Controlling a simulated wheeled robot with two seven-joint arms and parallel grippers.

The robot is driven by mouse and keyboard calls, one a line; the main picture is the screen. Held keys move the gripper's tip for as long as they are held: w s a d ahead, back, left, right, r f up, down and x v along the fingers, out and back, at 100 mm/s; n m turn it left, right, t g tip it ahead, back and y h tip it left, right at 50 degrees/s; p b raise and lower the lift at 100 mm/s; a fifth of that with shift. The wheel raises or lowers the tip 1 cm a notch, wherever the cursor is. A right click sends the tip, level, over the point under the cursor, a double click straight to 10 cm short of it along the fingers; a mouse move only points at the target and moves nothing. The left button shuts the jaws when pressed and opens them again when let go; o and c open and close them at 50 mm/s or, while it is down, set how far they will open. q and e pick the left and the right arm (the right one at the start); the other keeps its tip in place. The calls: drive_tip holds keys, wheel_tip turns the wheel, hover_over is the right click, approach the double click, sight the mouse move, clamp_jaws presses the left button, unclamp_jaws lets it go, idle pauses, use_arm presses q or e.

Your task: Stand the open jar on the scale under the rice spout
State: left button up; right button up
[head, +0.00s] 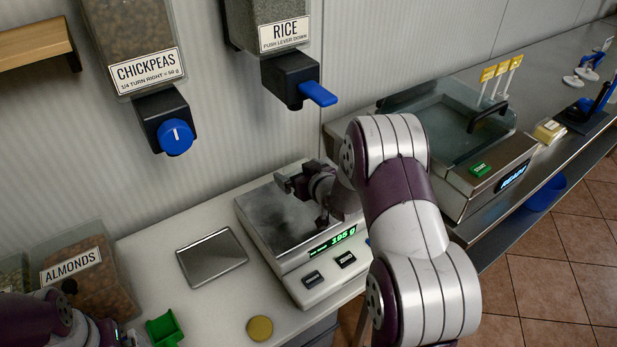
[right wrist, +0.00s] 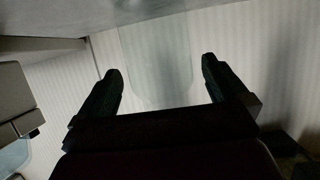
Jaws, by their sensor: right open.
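The scale (head: 297,257) has a steel plate and a lit display that seems to read 195 g. The rice dispenser (head: 284,37) is on the wall above it, with a black spout (head: 288,80) and blue lever (head: 318,94). My right gripper (head: 305,190) is low over the plate. In the right wrist view its two fingers (right wrist: 160,82) are apart. A pale see-through shape, apparently the glass jar (right wrist: 157,50), shows beyond and between the fingertips; I cannot make it out clearly in the head view. My left arm is at the lower left, its fingers unclear (head: 118,335).
A gold round lid (head: 260,328), a green scoop (head: 164,328) and a grey metal tray (head: 212,257) lie left of the scale. An almond bin (head: 90,280) stands at far left. A chickpea dispenser (head: 130,45) hangs left. A sealing machine (head: 470,150) stands right.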

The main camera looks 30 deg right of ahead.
drive_tip(key=a+v, duration=0.1)
drive_tip(key=v, duration=0.9)
drive_tip(key=s+a+f+g, duration=0.1)
drive_tip(key=s+a+g, duration=0.3)
drive_tip(key=s, duration=0.5)
drive_tip(key=s+a+f+g, duration=0.1)
drive_tip(key=s+a+g, duration=0.4)
drive_tip(key=s+g, duration=0.3)
drive_tip(key=shift+s+a+f+h, duration=0.3)
drive_tip(key=shift+s+f+h, duration=0.1)
drive_tip(key=shift+s, duration=0.35)
drive_tip(key=shift+s+r, duration=0.1)
